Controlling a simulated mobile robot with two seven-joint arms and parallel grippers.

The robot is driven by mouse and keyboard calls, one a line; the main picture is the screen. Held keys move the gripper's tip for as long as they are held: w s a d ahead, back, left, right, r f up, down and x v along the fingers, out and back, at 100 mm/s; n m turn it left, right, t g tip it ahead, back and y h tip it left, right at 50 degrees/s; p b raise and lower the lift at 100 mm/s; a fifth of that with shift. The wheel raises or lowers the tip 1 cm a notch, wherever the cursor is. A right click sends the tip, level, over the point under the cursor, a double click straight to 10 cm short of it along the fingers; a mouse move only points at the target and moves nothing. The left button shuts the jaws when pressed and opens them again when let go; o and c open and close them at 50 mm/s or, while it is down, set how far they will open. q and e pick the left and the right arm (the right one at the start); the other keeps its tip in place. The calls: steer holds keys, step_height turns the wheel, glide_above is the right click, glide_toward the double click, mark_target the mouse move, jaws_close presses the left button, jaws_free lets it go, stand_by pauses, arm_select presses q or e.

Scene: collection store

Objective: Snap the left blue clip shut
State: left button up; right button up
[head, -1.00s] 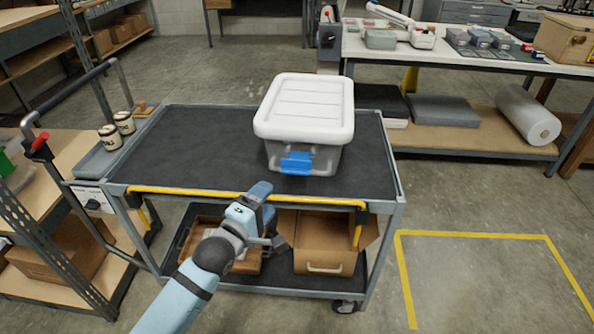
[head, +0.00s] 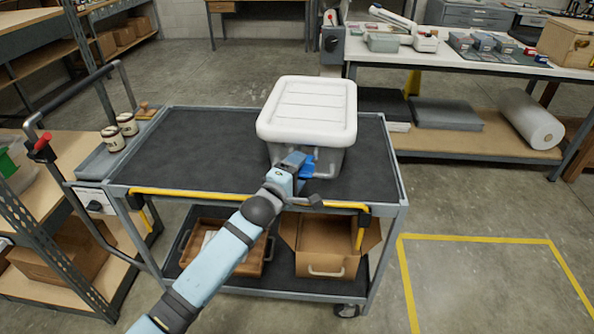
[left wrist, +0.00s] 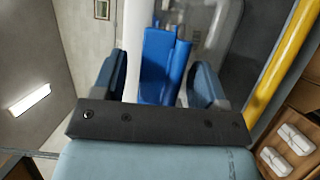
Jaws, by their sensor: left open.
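A clear plastic box (head: 338,160) with a white lid (head: 307,108) stands on the dark top of a cart. One blue clip (head: 308,168) shows on the near side of the box, partly hidden by my left gripper (head: 306,174). In the left wrist view the blue clip (left wrist: 163,65) lies between the two fingers of my left gripper (left wrist: 160,82), with a gap on each side. The gripper is open and holds nothing. Whether the clip is latched on the lid I cannot tell. My right gripper is out of view.
A yellow rail (head: 190,193) runs along the cart's near edge, beneath my left arm. A wooden tray (head: 245,262) and a cardboard box (head: 328,245) sit on the lower shelf. The cart top (head: 200,150) left of the box is clear.

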arm_select(q)
jaws_close()
steer(key=r+p, duration=0.1)
steer(key=p, duration=0.2)
steer(key=shift+r+g, duration=0.1)
steer(key=shift+g, duration=0.2)
steer(key=r+g+p, duration=0.1)
steer(key=p, duration=0.2)
steer(key=r+n+g+y+p, duration=0.1)
steer(key=p, duration=0.3)
steer(key=shift+w, duration=0.35)
steer(key=w+r+g+p, duration=0.1)
steer(key=g+p, duration=0.1)
steer(key=p, duration=0.3)
steer(key=shift+d+n+y+p, duration=0.1)
steer(key=shift+n+y+p, duration=0.2)
steer(key=shift+n+y, duration=0.1)
steer(key=shift+w+r+p, duration=0.1)
steer(key=shift+w+p, duration=0.1)
steer(key=shift+p, duration=0.4)
steer(key=shift+w+r+p, duration=0.15)
steer(key=shift+w+p, duration=0.1)
steer(key=shift+p, duration=0.1)
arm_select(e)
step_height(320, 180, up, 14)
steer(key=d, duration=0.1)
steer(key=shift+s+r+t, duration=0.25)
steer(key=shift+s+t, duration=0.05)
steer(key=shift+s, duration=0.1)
